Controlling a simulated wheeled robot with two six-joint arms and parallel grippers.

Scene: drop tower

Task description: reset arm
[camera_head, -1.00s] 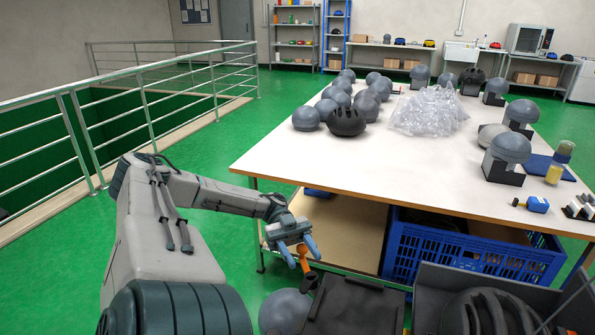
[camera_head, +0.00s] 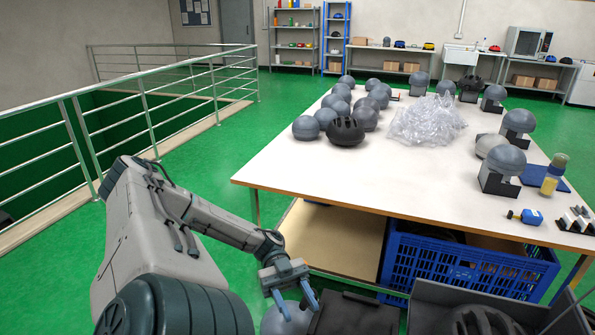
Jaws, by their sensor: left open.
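My left arm comes in from the lower left, and my left gripper (camera_head: 297,307) is at its end. A grey ball-shaped headform (camera_head: 286,318) is partly hidden behind the fingers. A dark flat piece (camera_head: 352,314) lies just right of the gripper. My right gripper is not in view.
The white table (camera_head: 400,185) carries several grey headforms, a black helmet (camera_head: 345,131) and a clear plastic heap (camera_head: 427,120). A blue crate (camera_head: 460,262) stands on its lower shelf. A railing (camera_head: 150,120) runs along the left. Green floor between is clear.

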